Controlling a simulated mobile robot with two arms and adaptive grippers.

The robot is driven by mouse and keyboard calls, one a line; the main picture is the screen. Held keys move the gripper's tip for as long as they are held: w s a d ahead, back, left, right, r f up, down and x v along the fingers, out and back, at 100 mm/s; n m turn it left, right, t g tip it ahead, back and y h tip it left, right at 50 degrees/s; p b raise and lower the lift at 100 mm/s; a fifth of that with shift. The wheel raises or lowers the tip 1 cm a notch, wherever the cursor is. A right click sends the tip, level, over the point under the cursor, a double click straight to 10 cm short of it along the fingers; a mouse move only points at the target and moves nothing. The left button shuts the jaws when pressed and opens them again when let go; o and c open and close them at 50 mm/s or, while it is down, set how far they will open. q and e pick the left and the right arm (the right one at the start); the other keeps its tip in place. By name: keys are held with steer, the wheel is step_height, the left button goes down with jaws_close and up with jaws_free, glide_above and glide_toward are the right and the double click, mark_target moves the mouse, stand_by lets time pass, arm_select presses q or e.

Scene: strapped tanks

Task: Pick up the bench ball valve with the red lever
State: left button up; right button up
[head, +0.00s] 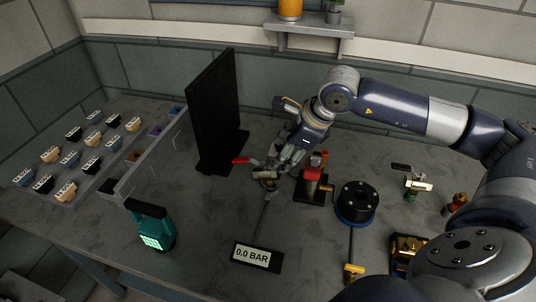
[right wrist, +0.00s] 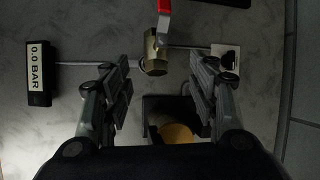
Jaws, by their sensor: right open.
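The bench ball valve (head: 265,174) stands on the grey bench near the middle of the head view, with its red lever (head: 241,160) pointing left. In the right wrist view the brass valve body (right wrist: 152,52) is ahead of my fingers, and its red lever (right wrist: 164,8) runs to the top edge. My right gripper (head: 287,158) is open and empty, close beside the valve on its right in the head view. In the right wrist view its two fingers (right wrist: 160,78) are spread wide, with the valve just beyond the tips. My left gripper is not in view.
A "0.0 BAR" display (head: 257,256) is joined to the valve by a thin line. A black panel (head: 212,115) stands behind left. A red-topped fitting (head: 312,174) and a black round part (head: 357,201) stand close right. A teal lamp (head: 151,227) stands front left.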

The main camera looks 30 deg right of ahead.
mark_target(270, 172)
steer(key=shift+h, duration=0.3)
steer(key=x, duration=0.2)
steer(key=p+x, duration=0.1)
steer(key=x, duration=0.1)
steer(key=shift+s+f, duration=0.25)
steer(key=shift+f, duration=0.2)
steer(key=shift+w+f+p, duration=0.2)
steer(key=shift+f+p, duration=0.05)
steer(key=shift+p, duration=0.1)
steer(key=p+x, duration=0.1)
steer(key=x, duration=0.1)
steer(key=p+x, duration=0.1)
steer(key=x, duration=0.1)
steer(key=shift+a+f, duration=0.4)
steer(key=shift+a, duration=0.05)
steer(key=shift+f, duration=0.15)
steer(key=shift+c, duration=0.5)
steer(key=shift+s, duration=0.1)
steer(key=c, duration=0.9)
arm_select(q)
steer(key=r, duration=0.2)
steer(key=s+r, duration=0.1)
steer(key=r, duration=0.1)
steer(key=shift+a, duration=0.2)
arm_select(e)
steer(key=shift+c, duration=1.4)
